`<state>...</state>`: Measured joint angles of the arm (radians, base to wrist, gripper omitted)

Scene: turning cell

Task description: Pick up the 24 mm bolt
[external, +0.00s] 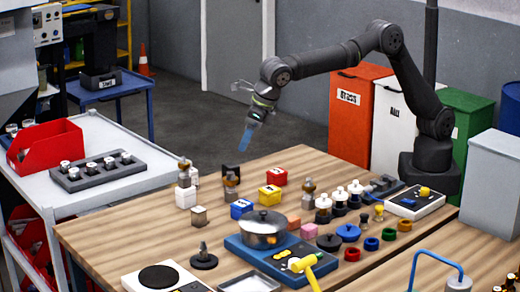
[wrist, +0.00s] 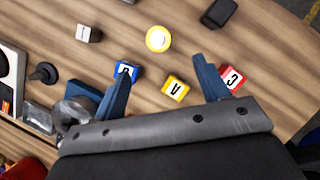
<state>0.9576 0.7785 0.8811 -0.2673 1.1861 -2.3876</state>
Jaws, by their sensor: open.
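I cannot make out which thing is the 24 mm bolt. Small metal-topped pieces (external: 92,168) stand in a dark grey rack (external: 140,168) on the cart at the left in the external view, too small to identify. My gripper (external: 245,138) hangs above the far side of the wooden table in the external view, pointing down. In the wrist view my gripper (wrist: 162,76) has its two blue fingers spread wide, with nothing held between them. A blue block (wrist: 126,70) is partly behind the left finger.
A red block (wrist: 232,77) lies beside the right finger in the picture. A silver pot (external: 263,232) stands on a blue base mid-table. Jars, rings and small blocks crowd the table's right half. A red bin (external: 45,146) stands on the cart. The table's left front is barer.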

